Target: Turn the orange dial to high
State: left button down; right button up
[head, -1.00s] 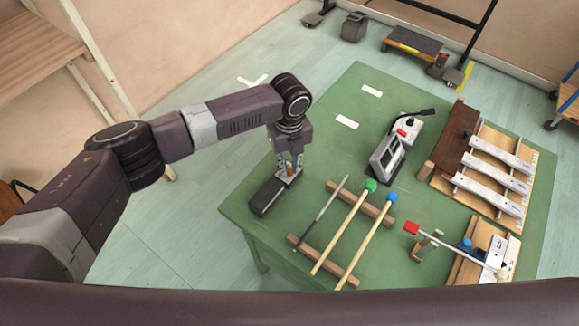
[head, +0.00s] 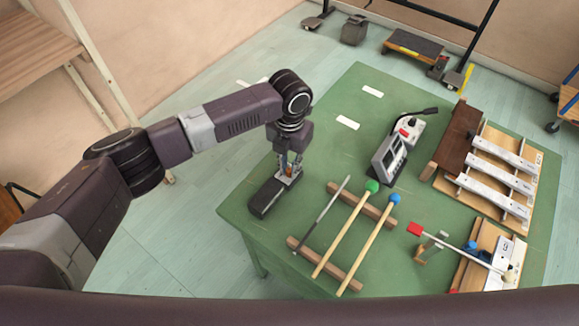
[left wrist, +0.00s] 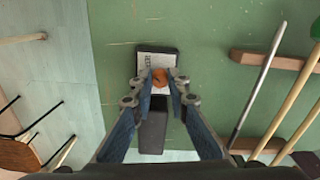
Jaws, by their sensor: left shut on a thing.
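The orange dial (left wrist: 159,77) sits on a small dark box with a pale labelled plate (left wrist: 156,62), seen in the left wrist view. My left gripper (left wrist: 160,82) points down over the box, with its fingertips on either side of the dial, shut on it. In the head view the dark box (head: 265,197) lies near the table's left corner, under my left gripper (head: 288,174). The fingers largely hide the dial there. The label's writing is too small to read. My right gripper is not in view.
On the green table (head: 330,150), a rack holds a grey rod and two mallets with green (head: 372,186) and blue heads, right of the box. Further right are a grey device (head: 389,158), metal bars on a wooden frame (head: 492,178) and a red-headed striker (head: 415,229).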

aim_at(289, 170)
pick_arm(q)
jog(key=shift+m, duration=0.6)
jog(key=c, duration=1.8)
grip_release()
jog(key=shift+c, duration=0.2)
jog(key=shift+r, duration=0.1)
notch_tip(289, 170, up, 12)
